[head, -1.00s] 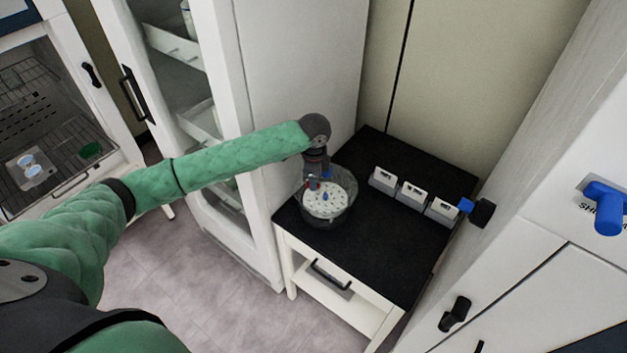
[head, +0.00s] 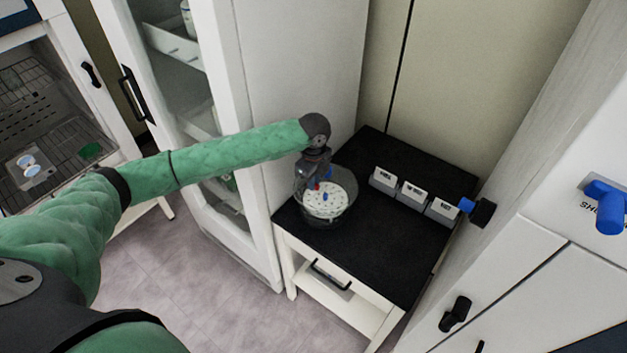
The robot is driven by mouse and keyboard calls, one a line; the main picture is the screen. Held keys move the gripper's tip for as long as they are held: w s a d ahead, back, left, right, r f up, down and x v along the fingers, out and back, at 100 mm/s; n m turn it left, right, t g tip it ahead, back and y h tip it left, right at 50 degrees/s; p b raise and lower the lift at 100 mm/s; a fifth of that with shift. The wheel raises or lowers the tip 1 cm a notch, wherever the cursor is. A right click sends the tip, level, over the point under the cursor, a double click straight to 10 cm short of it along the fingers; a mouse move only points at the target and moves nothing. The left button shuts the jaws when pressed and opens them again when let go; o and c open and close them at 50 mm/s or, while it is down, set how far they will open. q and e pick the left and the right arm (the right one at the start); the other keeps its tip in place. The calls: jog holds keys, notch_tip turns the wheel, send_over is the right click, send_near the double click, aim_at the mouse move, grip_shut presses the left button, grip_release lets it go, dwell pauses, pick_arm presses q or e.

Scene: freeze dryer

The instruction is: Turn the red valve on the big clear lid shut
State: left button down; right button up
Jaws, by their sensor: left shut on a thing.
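The big clear lid (head: 350,201) is on a round vessel on the black-topped table, with a white perforated disc (head: 330,205) showing through it. My left gripper (head: 316,184) reaches down over the lid's far-left part and is shut on the red valve (head: 316,187). Only a small bit of red shows between the fingers; most of the valve is hidden by the gripper. Small blue parts (head: 325,197) show close by on the lid. My right gripper is not in view.
Three small white labelled boxes (head: 413,195) stand in a row on the black tabletop (head: 375,250). A white cabinet with a glass door stands at the left. A blue handle (head: 607,207) and black knobs are on the unit at the right. The front of the tabletop is clear.

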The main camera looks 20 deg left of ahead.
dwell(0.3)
pick_arm(q)
jog(key=c, duration=1.5)
grip_release()
